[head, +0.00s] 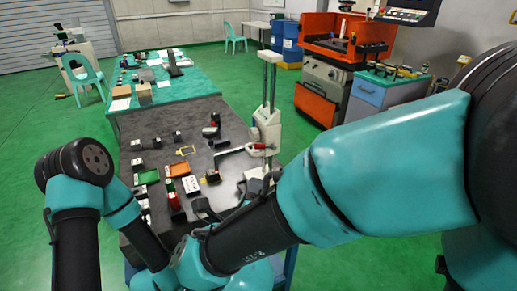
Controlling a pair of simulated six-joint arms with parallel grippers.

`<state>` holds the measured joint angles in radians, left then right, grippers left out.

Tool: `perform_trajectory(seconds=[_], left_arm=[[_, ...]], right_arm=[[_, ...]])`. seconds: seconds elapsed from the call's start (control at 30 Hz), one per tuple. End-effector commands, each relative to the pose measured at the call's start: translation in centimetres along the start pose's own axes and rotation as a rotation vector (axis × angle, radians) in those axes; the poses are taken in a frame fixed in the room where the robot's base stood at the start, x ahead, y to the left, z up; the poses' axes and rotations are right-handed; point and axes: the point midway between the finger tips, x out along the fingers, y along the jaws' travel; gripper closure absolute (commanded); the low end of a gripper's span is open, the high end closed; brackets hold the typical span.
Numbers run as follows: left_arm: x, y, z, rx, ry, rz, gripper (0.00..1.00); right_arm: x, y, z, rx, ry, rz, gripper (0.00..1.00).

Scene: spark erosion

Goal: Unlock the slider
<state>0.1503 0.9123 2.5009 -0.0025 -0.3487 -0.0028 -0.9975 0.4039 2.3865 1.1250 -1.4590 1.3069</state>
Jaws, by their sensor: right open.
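A height gauge (273,85) with two upright metal posts stands at the right edge of the dark table. Its pale slider (266,128) sits low on the posts, with an arm reaching left. A small red-tipped lever (259,146) shows on the slider; its exact setting is too small to tell. My right gripper (205,207) is a small dark shape low over the near part of the table, open, left of and nearer than the gauge, apart from the lever. My right arm hides part of the gauge's base. My left gripper is not visible; only left arm links show.
A green-topped table continues behind. An orange machine (335,72) stands at the back right.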

Motion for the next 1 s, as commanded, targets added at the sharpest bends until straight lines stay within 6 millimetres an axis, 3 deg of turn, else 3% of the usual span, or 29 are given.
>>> perform_trajectory(seconds=[0.27,1.0], left_arm=[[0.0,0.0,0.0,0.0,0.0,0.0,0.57],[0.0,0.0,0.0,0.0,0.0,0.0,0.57]], right_arm=[[3.0,0.0,-0.1,0.001,0.004,0.0,0.56],[15.2,0.0,-0.1,0.0,0.002,0.0,0.56]])
